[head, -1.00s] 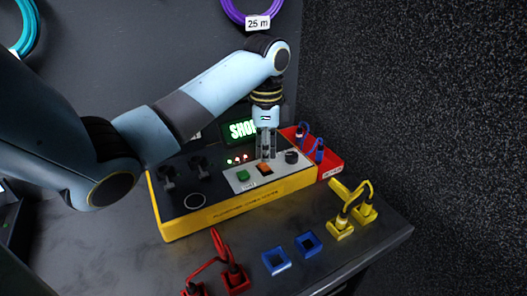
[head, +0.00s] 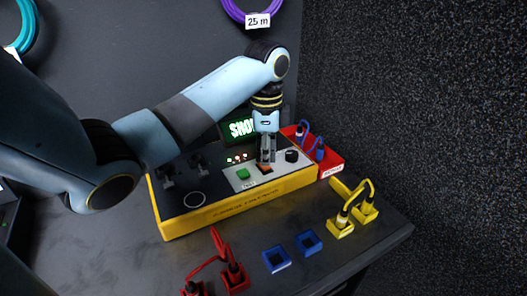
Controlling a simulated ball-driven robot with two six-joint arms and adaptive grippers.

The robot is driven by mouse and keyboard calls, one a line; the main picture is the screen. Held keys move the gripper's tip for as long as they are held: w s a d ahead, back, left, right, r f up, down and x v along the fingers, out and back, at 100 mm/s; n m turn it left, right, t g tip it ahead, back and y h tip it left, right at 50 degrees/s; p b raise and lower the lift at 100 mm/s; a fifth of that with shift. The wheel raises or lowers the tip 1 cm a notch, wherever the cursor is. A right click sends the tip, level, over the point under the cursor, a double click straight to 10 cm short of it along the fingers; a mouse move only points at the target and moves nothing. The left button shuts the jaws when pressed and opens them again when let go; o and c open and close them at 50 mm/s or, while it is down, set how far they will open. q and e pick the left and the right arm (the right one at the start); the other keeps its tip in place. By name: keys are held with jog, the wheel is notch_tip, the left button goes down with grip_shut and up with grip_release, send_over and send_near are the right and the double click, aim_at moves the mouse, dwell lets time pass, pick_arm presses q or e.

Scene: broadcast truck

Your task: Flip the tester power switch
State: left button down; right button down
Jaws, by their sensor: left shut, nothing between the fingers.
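The tester is a yellow box (head: 240,208) with a dark top, on the dark bench. Its light grey panel (head: 240,184) carries a green button (head: 243,173), an orange rocker switch (head: 265,169) and a black knob (head: 292,156). A green-lit display (head: 241,128) stands behind it and is partly hidden by my arm. My left gripper (head: 266,160) points down, shut and empty, with its fingertips at the orange switch. The fingers hide part of the switch; I cannot tell whether they touch it. My right gripper is not in view.
A red tray (head: 331,166) with blue cables sits right of the tester. Yellow connectors (head: 341,228), blue square sockets (head: 276,260) and red connectors (head: 236,277) lie in front. A dark speckled wall (head: 420,110) rises at the right.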

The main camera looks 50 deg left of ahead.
pick_arm(q)
jog(key=shift+f, duration=0.55)
notch_tip(320, 180, up, 6)
jog(key=p, duration=0.6)
jog(key=shift+f+p, duration=0.15)
jog(key=shift+p, duration=0.25)
jog(key=shift+r+p, duration=0.65)
jog(key=shift+p, duration=0.25)
jog(key=shift+r, duration=0.1)
